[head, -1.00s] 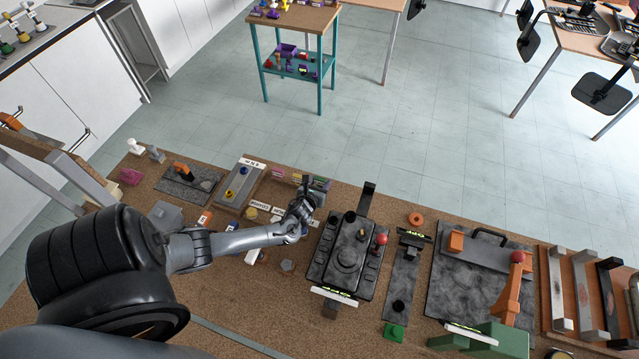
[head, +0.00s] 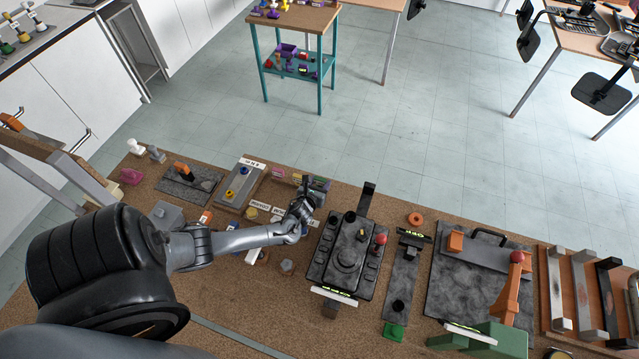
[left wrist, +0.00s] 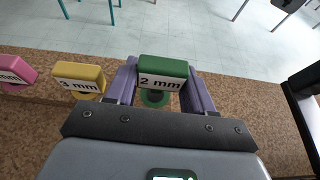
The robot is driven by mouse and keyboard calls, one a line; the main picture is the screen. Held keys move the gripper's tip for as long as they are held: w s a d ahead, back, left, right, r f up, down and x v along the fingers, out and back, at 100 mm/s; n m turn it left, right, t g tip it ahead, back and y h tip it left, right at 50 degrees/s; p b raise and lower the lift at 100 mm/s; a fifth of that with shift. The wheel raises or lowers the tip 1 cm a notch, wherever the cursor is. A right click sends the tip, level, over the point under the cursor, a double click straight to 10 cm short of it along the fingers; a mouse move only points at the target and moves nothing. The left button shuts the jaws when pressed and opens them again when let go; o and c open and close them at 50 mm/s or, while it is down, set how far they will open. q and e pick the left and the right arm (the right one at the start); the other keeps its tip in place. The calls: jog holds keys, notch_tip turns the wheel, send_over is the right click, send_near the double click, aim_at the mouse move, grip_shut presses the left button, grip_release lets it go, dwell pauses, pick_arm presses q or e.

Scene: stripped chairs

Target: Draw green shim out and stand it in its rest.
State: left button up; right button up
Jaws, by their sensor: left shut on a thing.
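The green shim (left wrist: 163,70), with a white "2 mm" label on its block and a darker green round part below, sits between the two purple fingers of my left gripper (left wrist: 162,82) in the left wrist view. The fingers are shut on its sides. In the head view my left gripper (head: 305,202) is over the bench's back edge, at the row of coloured shims, and it mostly hides the green one. I cannot tell how far the shim sits in its holder. I cannot make out its rest. My right gripper is not in view.
A yellow "3 mm" shim (left wrist: 80,76) and a pink shim (left wrist: 16,70) stand left of the green one. A dark control box (head: 347,250) stands just right of my left gripper. White label cards (head: 262,205) lie left of it. Bare bench (head: 240,310) shows in front.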

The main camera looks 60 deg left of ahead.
pick_arm(q)
jog(key=shift+f, duration=0.4)
dwell(0.5)
jog(key=shift+f+b, duration=0.5)
jog(key=shift+b, duration=0.1)
jog(key=o, duration=0.8)
jog(key=shift+r, duration=0.1)
jog(key=shift+c, duration=0.2)
jog(key=o, duration=0.3)
jog(key=shift+d, duration=0.1)
jog(key=shift+s, duration=0.1)
